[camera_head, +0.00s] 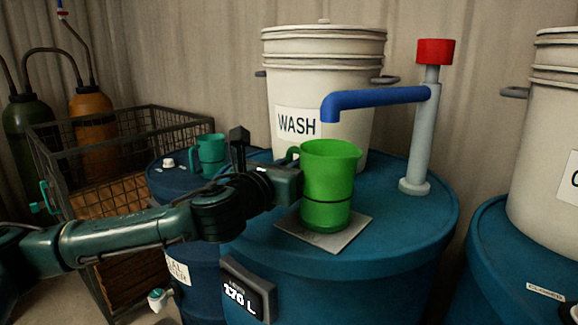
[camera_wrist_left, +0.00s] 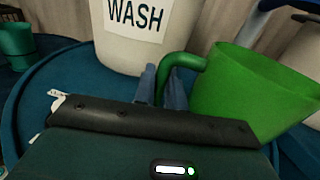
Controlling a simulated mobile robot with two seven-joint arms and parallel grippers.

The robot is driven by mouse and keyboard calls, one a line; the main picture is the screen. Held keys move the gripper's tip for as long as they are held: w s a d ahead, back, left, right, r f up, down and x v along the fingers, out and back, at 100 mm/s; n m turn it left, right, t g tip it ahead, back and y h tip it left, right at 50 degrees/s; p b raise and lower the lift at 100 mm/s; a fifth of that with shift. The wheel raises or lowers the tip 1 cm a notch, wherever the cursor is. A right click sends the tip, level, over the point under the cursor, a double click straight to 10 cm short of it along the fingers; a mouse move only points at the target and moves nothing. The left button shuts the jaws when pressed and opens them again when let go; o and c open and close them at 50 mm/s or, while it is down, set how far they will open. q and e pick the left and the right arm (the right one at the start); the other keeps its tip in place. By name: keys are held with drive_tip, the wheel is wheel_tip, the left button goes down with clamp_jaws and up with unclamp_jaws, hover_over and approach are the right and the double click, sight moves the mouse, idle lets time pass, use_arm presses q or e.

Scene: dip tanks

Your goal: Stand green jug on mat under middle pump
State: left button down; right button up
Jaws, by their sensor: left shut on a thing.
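The green jug (camera_head: 328,185) stands upright on the grey mat (camera_head: 348,234) on the blue drum, at or just above its surface; I cannot tell if it bears its full weight there. The pump (camera_head: 420,140) has a red knob and a blue spout (camera_head: 375,97) that reaches left above the jug. My left gripper (camera_head: 292,182) comes in from the left and is shut on the jug's handle (camera_head: 292,153). In the left wrist view the fingers (camera_wrist_left: 163,85) close at the handle, with the jug (camera_wrist_left: 250,95) to the right. My right gripper is not seen.
A white WASH bucket (camera_head: 322,90) stands behind the jug. A teal jug (camera_head: 208,154) sits on a darker drum at the left, near a wire crate (camera_head: 120,200). Another blue drum (camera_head: 510,250) with a white bucket (camera_head: 545,150) is at the right. The drum's front right top is clear.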

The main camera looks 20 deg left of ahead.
use_arm(q)
drive_tip(key=c, duration=1.9)
unclamp_jaws()
drive_tip(key=shift+f, duration=0.15)
drive_tip(key=o, duration=0.4)
drive_tip(key=shift+o, duration=0.2)
